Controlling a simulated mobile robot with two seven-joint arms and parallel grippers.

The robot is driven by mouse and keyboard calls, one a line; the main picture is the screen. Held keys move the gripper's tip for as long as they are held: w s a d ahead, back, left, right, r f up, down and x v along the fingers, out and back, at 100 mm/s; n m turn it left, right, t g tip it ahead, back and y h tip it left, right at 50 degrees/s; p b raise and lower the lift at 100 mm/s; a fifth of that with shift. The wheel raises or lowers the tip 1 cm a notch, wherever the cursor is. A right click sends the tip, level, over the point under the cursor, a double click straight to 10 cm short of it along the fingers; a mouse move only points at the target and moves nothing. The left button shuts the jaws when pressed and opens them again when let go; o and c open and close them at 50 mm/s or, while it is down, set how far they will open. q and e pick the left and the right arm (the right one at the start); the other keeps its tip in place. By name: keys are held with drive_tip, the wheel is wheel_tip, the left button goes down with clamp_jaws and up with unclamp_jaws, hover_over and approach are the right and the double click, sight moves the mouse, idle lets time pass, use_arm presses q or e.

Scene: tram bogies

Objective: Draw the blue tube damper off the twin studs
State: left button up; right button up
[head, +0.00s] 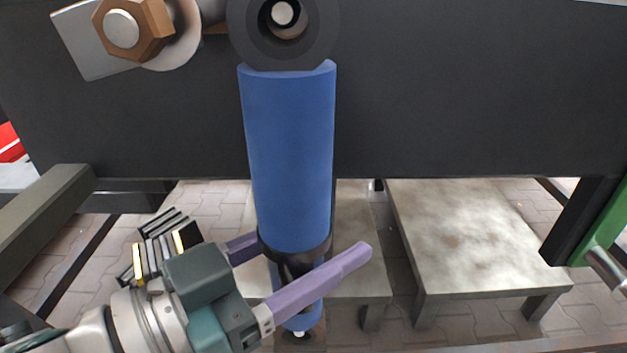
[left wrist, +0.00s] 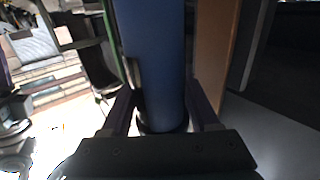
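The blue tube damper (head: 290,150) hangs upright in front of a dark frame. Its upper round eye (head: 245,25) sits around a stud (head: 283,13). Its lower end (head: 300,318) is largely hidden behind a finger of mine, with a small bright tip below. My left gripper (head: 302,268) has its two purple fingers on either side of the damper near its dark collar (head: 295,243). In the left wrist view the blue tube (left wrist: 160,65) stands between the fingers, which appear closed against it. My right gripper is not in view.
A bronze-coloured hex nut (head: 135,28) with a washer is at upper left on the dark frame (head: 480,90). A low grey table (head: 480,230) stands at the right and another behind the damper. A green bar (head: 608,225) is at the right edge. Paving lies below.

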use_arm(q)
clamp_jaws()
drive_tip(key=shift+r, duration=0.25)
idle(0.8)
drive_tip(key=shift+s+p, duration=0.1)
drive_tip(key=shift+p, duration=0.25)
drive_tip(key=shift+s+r, duration=0.1)
drive_tip(key=shift+s, duration=0.3)
drive_tip(key=shift+s+p, duration=0.85)
drive_tip(key=shift+s, duration=0.75)
